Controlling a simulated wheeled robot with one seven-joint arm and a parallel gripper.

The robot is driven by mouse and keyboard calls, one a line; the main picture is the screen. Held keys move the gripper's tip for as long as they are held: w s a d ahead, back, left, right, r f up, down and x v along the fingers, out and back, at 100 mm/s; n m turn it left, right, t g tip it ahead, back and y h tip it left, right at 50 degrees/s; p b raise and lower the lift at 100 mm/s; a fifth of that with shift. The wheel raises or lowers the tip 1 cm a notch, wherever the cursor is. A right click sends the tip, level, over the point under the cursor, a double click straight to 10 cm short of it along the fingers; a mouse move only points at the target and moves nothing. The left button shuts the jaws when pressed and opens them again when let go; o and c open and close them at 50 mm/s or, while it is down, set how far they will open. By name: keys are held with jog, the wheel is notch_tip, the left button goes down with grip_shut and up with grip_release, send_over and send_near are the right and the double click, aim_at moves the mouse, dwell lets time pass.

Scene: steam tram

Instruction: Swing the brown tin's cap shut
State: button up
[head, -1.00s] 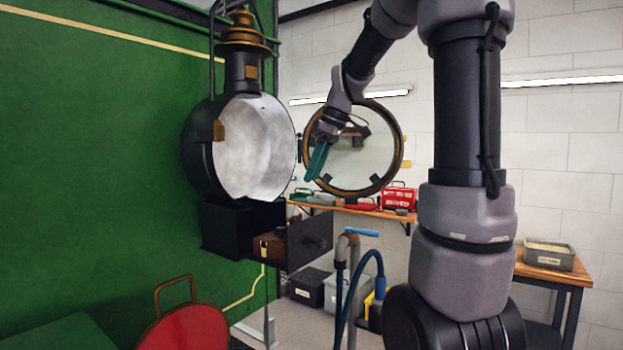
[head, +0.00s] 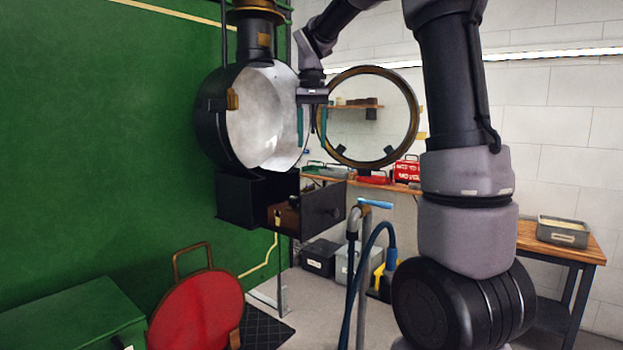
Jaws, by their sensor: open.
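The brown tin (head: 284,218) sits in the open drawer (head: 322,210) under the big black lamp (head: 212,130). The drawer front hides part of it, and it is too small and dark to tell how its cap stands. My gripper (head: 310,138) points down with its two teal fingers apart and nothing between them. In the picture it is above the drawer, between the lamp's round body and its open glass door (head: 371,158).
The lamp's glass door hangs open to the right. A red round-backed seat (head: 200,312) and a green chest (head: 75,320) stand at lower left. A blue-handled hose stand (head: 375,204) rises right of the drawer. A bench with a grey bin (head: 563,232) is at right.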

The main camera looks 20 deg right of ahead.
notch_tip(320, 180, down, 11)
jog(key=shift+r, duration=0.1)
dwell(0.4)
